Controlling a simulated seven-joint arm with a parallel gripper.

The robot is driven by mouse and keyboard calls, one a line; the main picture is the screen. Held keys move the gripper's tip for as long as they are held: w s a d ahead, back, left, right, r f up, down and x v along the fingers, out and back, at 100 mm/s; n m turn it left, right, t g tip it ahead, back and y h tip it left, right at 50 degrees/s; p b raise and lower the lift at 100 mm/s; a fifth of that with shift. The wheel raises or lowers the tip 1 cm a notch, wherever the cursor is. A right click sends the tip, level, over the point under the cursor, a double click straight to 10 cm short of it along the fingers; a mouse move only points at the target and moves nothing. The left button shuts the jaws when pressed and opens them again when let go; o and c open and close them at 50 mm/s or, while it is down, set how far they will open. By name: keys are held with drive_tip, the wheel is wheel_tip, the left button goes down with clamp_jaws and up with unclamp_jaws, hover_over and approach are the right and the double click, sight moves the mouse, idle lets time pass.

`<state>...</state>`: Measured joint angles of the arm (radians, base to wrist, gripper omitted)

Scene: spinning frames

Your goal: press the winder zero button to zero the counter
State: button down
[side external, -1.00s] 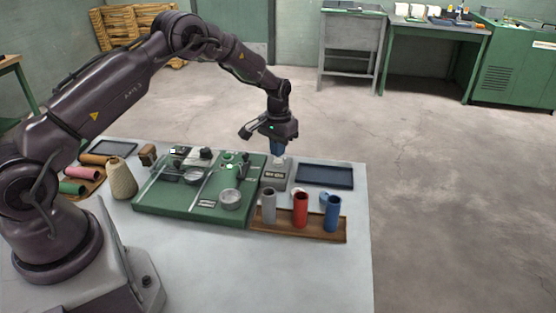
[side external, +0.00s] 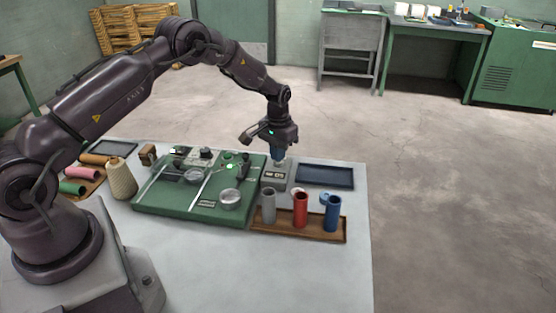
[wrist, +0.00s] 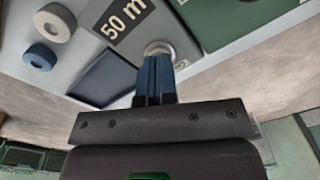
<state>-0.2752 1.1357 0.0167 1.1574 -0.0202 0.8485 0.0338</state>
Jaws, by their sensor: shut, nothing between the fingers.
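The winder (side external: 180,207) is a green base with clear round dishes, rods and a lit green light on top. A grey counter box (side external: 268,184) with a small dark display stands at its right end; the display is too small to read in the side view. In the wrist view a dark "50 m" panel (wrist: 121,20) shows beside a pale round button (wrist: 153,46). My gripper (side external: 279,160) points down over the counter box. Its blue fingers (wrist: 157,57) are shut and empty, with their tips at the button. I cannot tell whether the button is pressed in.
A wooden rack (side external: 295,232) with grey, red and blue tubes stands in front of the box. A dark blue tray (side external: 325,176) lies to its right. A beige thread cone (side external: 121,180) and a rack of coloured spools (side external: 82,182) are at the left.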

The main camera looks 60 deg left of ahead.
drive_tip(key=shift+f, duration=0.3)
drive_tip(key=shift+r, duration=3.5)
drive_tip(key=shift+s+f, duration=0.2)
drive_tip(key=shift+s, duration=0.05)
drive_tip(key=s, duration=0.1)
drive_tip(key=s+d, duration=0.1)
drive_tip(key=s, duration=0.1)
drive_tip(key=shift+f+g, duration=0.1)
drive_tip(key=shift+g, duration=0.3)
drive_tip(key=s+d+r+m+t, duration=0.1)
drive_tip(key=s+d+r, duration=0.3)
drive_tip(key=s+r, duration=0.4)
drive_tip(key=s+d+r+m+t, duration=0.1)
drive_tip(key=s+d+r+t, duration=0.2)
drive_tip(key=s+d+r, duration=0.2)
drive_tip(key=s+d+r+m+t, duration=0.1)
drive_tip(key=s+d+r, duration=0.3)
drive_tip(key=s+r, duration=0.8)
drive_tip(key=shift+s+d+t, duration=0.4)
drive_tip(key=shift+s+t, duration=0.3)
drive_tip(key=shift+s, duration=0.55)
